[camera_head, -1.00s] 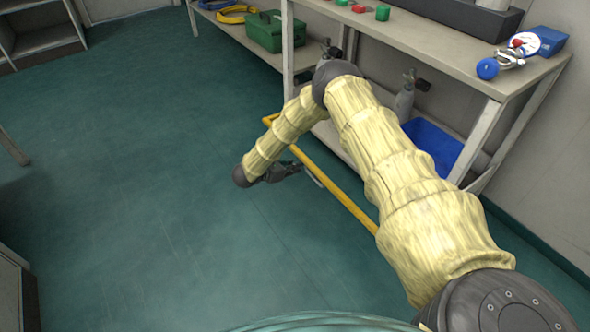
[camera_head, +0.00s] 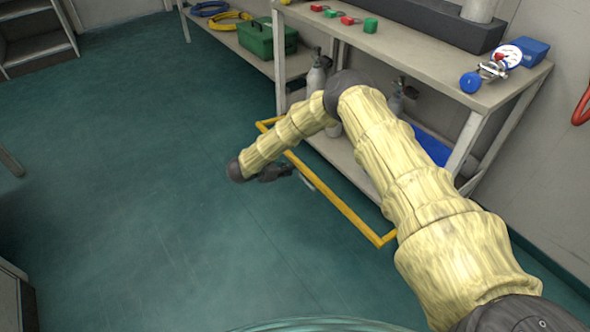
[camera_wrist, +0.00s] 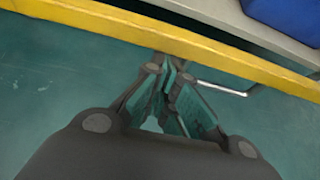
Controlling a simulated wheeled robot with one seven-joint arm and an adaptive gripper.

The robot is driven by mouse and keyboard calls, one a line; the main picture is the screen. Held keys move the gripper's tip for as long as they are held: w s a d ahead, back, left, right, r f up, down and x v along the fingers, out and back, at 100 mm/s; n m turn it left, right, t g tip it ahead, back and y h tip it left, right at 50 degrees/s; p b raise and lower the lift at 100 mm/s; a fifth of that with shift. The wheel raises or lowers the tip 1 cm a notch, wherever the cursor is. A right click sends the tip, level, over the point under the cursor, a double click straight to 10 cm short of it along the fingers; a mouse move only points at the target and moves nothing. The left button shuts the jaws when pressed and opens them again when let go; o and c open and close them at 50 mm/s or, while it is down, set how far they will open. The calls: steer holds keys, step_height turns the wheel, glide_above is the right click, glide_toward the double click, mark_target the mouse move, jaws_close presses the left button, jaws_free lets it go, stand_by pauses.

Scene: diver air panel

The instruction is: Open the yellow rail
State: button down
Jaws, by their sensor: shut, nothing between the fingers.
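The yellow rail (camera_head: 335,200) is a long bar at low height in front of the workbench in the head view. Short side pieces at its ends run back toward the bench. In the wrist view the rail (camera_wrist: 200,48) crosses the top from left to right. A thin silver handle (camera_wrist: 222,88) shows on its near side. It also shows in the head view (camera_head: 304,180). My gripper (camera_head: 290,170) is shut and empty, close to the rail and handle. In the wrist view its fingertips (camera_wrist: 170,72) are beside the handle's left end; contact cannot be told.
The workbench (camera_head: 440,75) behind the rail carries a gauge (camera_head: 508,55) and small red and green parts. Grey cylinders (camera_head: 318,78) and a blue bin (camera_head: 432,150) are on its lower shelf. A red hose (camera_head: 582,105) hangs at right.

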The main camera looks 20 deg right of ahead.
steer(key=shift+f, duration=0.1)
steer(key=s+a+r+p, duration=0.1)
steer(key=s+a+p, duration=0.1)
steer(key=a, duration=0.7)
steer(key=shift+s+p, duration=0.15)
steer(key=shift+p, duration=0.6)
steer(key=shift+a, duration=0.15)
